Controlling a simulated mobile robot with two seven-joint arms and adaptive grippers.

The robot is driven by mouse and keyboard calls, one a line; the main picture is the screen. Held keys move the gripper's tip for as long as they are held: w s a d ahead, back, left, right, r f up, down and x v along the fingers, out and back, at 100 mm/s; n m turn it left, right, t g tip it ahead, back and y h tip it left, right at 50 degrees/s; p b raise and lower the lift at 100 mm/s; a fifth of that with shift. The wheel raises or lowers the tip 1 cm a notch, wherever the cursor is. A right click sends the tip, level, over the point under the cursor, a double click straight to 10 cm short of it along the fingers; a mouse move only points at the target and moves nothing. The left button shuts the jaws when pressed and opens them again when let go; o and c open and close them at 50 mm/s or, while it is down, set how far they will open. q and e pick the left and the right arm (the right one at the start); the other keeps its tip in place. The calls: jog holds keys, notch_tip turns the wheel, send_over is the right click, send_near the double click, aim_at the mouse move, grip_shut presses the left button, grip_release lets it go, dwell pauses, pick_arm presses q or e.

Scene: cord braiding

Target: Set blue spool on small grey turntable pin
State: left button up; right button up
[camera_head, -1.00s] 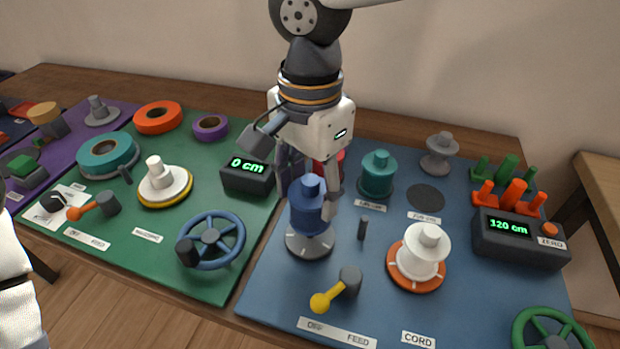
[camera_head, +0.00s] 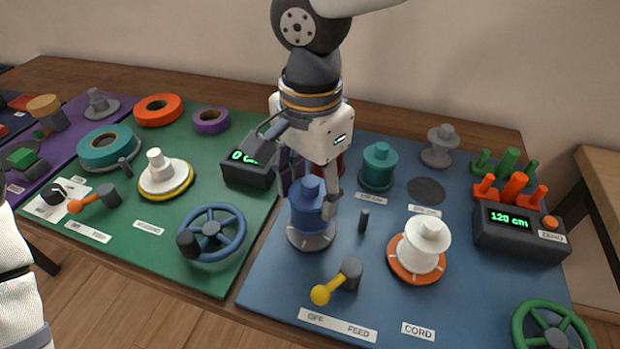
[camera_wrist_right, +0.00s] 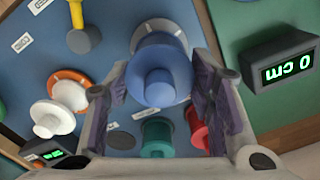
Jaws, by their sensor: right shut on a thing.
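The blue spool (camera_head: 307,215) is upright over the small grey turntable (camera_head: 312,241), which has white tick marks and sits at the left of the blue mat. The spool's base overlaps the turntable's disc; I cannot tell if it rests fully on it. The pin is hidden by the spool. My right gripper (camera_head: 309,198) is shut on the blue spool, a finger on each side. In the right wrist view the spool (camera_wrist_right: 160,80) lies between the purple-padded fingers, with the turntable's rim behind it. My left gripper is out of view; only part of my left arm shows.
A short dark peg (camera_head: 364,221), a yellow lever (camera_head: 335,283) and a white spool on an orange disc (camera_head: 417,270) stand close on the right. A teal spool (camera_head: 378,165) and a red spool (camera_wrist_right: 195,127) stand behind. A blue handwheel (camera_head: 212,234) is left.

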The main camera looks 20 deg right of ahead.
jog(key=shift+f, duration=0.3)
jog(key=shift+f, duration=0.25)
jog(key=shift+f, duration=0.5)
jog(key=o, duration=1.1)
jog(key=shift+f, duration=0.1)
jog(key=shift+o, duration=0.2)
jog(key=shift+r, duration=4.05)
